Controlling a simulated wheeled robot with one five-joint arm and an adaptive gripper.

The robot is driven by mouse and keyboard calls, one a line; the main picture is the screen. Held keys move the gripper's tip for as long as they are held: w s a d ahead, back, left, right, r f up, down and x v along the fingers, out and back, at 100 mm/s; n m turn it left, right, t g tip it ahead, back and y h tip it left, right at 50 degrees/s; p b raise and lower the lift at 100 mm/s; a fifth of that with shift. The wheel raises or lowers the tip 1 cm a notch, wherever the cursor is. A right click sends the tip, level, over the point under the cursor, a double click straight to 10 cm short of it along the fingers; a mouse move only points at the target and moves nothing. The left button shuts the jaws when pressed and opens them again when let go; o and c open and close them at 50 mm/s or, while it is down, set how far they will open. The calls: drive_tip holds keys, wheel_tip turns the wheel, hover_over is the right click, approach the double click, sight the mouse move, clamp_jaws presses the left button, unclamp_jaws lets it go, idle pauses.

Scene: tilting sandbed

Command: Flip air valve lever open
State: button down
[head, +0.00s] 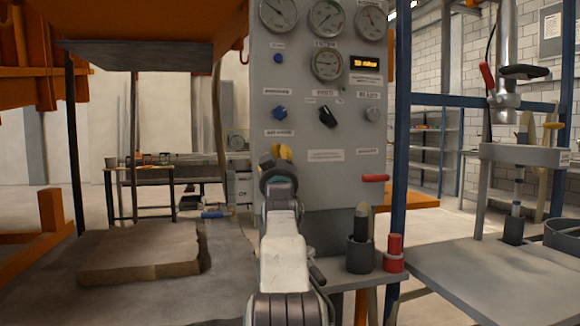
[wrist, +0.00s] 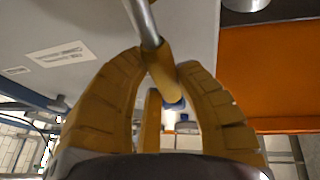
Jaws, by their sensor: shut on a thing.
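In the head view, my gripper (head: 283,153) is in front of the lower left part of the grey control panel (head: 325,190). My own arm and wrist hide most of the fingers and the lever there. I cannot tell the valve's position from these frames.
The panel carries gauges (head: 327,64), knobs (head: 327,116) and a red handle (head: 375,178) to the right of my gripper. A grey cup (head: 361,254) and a red cylinder (head: 395,250) stand at the lower right. A brown block (head: 140,250) lies at left.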

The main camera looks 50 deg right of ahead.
drive_tip(key=shift+w+f+n, duration=0.15)
drive_tip(key=shift+f+n, duration=0.05)
drive_tip(key=shift+n, duration=0.2)
drive_tip(key=c, duration=1.2)
unclamp_jaws()
drive_tip(key=shift+c, duration=0.2)
drive_tip(key=o, duration=0.4)
drive_tip(key=shift+r+t, duration=0.1)
drive_tip(key=shift+t, duration=0.2)
drive_tip(key=shift+a, duration=0.1)
drive_tip(key=v, duration=1.2)
drive_tip(key=shift+r, duration=0.1)
